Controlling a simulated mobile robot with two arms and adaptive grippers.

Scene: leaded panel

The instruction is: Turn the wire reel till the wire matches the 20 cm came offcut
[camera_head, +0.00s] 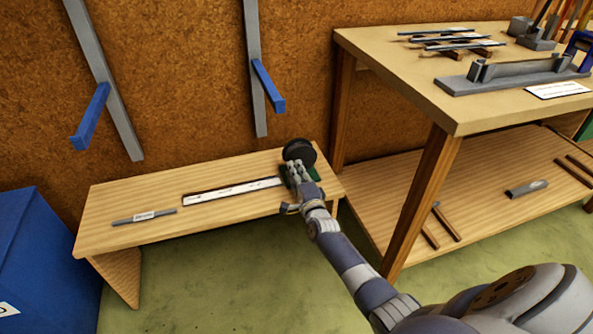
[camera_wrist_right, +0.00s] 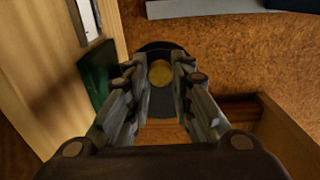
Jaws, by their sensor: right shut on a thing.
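The wire reel (camera_head: 298,149) is a dark round drum on a green stand (camera_head: 316,172) at the right end of the low bench. My right gripper (camera_head: 300,174) reaches it from the front and is shut on it. In the right wrist view, my fingers flank the reel's brass-coloured centre (camera_wrist_right: 160,73), with its dark disc (camera_wrist_right: 160,48) behind. A long pale strip with dark edges (camera_head: 233,190) runs left from the stand; I cannot make out wire on it. The came offcut (camera_head: 144,216), a grey bar with a white label, lies at the left. My left gripper is not in view.
The low bench (camera_head: 110,200) stands against a cork wall with blue-armed brackets (camera_head: 268,85). A taller workbench (camera_head: 400,75) with a lower shelf stands at the right. A blue bin (camera_head: 35,250) stands at the left. The bench between offcut and strip is clear.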

